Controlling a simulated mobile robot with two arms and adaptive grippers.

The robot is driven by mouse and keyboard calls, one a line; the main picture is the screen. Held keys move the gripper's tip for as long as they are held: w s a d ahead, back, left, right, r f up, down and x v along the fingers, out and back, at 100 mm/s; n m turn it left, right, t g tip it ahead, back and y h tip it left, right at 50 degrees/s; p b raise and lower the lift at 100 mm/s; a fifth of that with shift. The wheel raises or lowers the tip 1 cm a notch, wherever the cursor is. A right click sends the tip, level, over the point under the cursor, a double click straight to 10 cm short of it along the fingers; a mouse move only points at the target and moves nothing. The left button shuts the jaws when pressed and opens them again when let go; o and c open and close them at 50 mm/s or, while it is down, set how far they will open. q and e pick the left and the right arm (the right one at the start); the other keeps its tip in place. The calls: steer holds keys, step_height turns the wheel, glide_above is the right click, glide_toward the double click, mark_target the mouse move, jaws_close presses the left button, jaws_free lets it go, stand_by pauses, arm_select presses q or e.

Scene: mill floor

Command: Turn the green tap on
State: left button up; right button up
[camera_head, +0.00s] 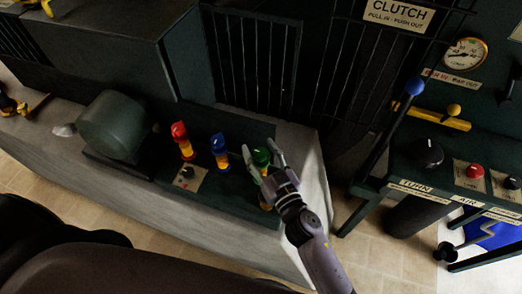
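The green tap (261,157) stands at the right end of a row of three taps on the dark panel. Its green handle sits between the two fingers of my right gripper (260,161). The fingers are spread apart, one on each side of the handle; I cannot tell whether they touch it. The yellow lower part of the tap is partly hidden by my gripper. The blue tap (219,148) and the red tap (181,138) stand to its left. My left gripper is not in view.
A small plate with a knob (188,177) lies before the red tap. A dark green motor-like housing (114,124) is to the left. Black railings (257,62) stand behind. At right are a blue-knobbed lever (414,87), a gauge (465,53) and a red button (474,170).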

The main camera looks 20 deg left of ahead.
steer(key=c, duration=1.1)
